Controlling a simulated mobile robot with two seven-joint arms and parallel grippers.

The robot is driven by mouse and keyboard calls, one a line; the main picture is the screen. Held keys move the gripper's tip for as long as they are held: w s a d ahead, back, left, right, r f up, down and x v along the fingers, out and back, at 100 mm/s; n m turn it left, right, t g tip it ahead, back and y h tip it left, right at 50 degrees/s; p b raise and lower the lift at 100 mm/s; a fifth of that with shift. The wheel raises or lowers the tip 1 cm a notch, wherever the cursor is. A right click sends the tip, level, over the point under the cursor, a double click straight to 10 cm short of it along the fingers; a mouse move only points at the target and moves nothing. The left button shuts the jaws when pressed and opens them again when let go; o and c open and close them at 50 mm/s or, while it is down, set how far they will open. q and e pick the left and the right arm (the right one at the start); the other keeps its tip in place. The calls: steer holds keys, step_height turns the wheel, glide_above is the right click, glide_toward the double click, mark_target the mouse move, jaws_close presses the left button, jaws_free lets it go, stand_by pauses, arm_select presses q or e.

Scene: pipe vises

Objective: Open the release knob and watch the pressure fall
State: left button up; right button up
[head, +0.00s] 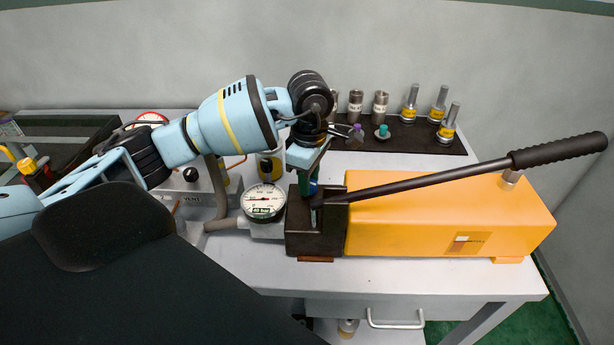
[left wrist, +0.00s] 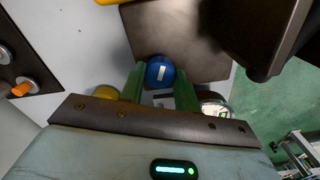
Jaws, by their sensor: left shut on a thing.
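The release knob (left wrist: 160,70) is a round blue cap with a white bar mark, between my left gripper's green fingers in the left wrist view. In the head view a bit of blue shows at the knob (head: 313,187), largely hidden by the gripper. My left gripper (head: 307,187) points down over the dark block of the hand pump (head: 430,225) and is shut on the knob. The round pressure gauge (head: 263,203) stands just left of the block. Its needle is too small to read surely. It also shows partly behind a finger in the left wrist view (left wrist: 215,106). My right gripper is out of view.
The pump's long black lever (head: 440,180) rises to the right over the orange body. A black tray (head: 400,135) with metal fittings stands behind. A grey box marked VENT (head: 190,190) and a hose lie left. The tabletop's front (head: 400,275) is clear.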

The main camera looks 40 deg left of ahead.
arm_select(q)
steer(key=shift+n, duration=0.9)
steer(key=o, duration=1)
steer(key=shift+r, duration=3.9)
